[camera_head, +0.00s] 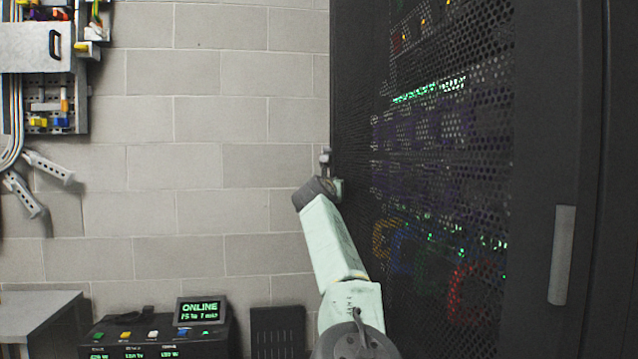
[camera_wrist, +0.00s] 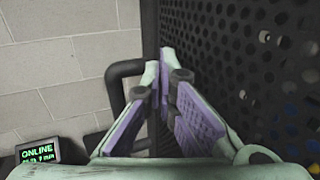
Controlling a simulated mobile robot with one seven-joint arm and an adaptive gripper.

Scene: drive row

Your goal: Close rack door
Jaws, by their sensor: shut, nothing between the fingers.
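The rack door (camera_head: 445,190) is a dark perforated panel on the right of the head view, seen at an angle. Lit equipment and coloured cables show through its holes. A grey vertical handle (camera_head: 562,255) sits on the dark frame to its right. The frames do not show clearly whether the door is ajar. My gripper (camera_head: 326,160) is at the left edge of the perforated panel. In the wrist view, my gripper (camera_wrist: 165,65) is shut and empty, its tips close beside the perforated panel (camera_wrist: 240,60). Contact cannot be told. A black bent bar (camera_wrist: 115,85) is left of the fingers.
A block wall (camera_head: 200,150) stands behind. A wall panel with wires (camera_head: 45,80) is at upper left. A console with an ONLINE screen (camera_head: 200,311) and a grey table (camera_head: 35,310) are at lower left.

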